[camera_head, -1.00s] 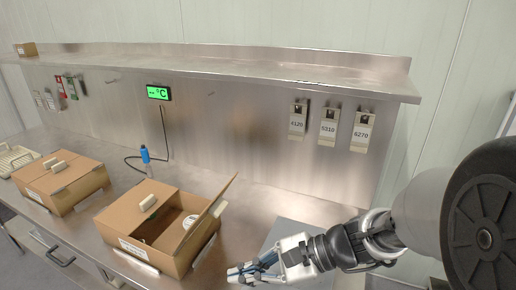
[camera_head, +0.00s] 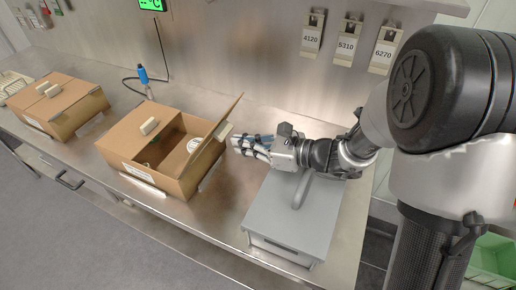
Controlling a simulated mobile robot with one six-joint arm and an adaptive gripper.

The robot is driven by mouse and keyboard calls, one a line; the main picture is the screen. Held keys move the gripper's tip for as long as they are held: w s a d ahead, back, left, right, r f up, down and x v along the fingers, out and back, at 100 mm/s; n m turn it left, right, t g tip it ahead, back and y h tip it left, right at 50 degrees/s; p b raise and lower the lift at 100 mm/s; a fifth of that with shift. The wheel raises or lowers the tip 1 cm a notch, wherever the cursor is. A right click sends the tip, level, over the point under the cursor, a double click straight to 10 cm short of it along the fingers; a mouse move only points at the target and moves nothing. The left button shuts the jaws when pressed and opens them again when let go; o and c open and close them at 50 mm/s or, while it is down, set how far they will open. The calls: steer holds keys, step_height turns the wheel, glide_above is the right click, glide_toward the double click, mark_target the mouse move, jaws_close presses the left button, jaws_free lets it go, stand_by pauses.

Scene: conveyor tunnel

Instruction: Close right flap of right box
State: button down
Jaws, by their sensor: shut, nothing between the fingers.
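The right box (camera_head: 184,185) is an open brown carton on the steel bench. Its left flap (camera_head: 133,132) lies flat with a white block on it. Its right flap (camera_head: 219,126) stands up, leaning outward to the right, with a pale block (camera_head: 226,132) on its outer side. A round white item (camera_head: 194,145) shows inside the box. My gripper (camera_head: 236,144) is shut and empty, just right of the raised flap. It points left toward the flap's outer face; I cannot tell whether it touches.
A left box (camera_head: 62,122) with its top covered stands further left. A grey case with a handle (camera_head: 290,222) sits on the bench below my arm. A blue-topped item with a cable (camera_head: 143,75) stands behind the right box. Numbered tags (camera_head: 347,46) hang on the back wall.

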steer(key=shift+w+a+f, duration=0.1)
steer(key=shift+w+a, duration=0.05)
steer(key=shift+a, duration=0.3)
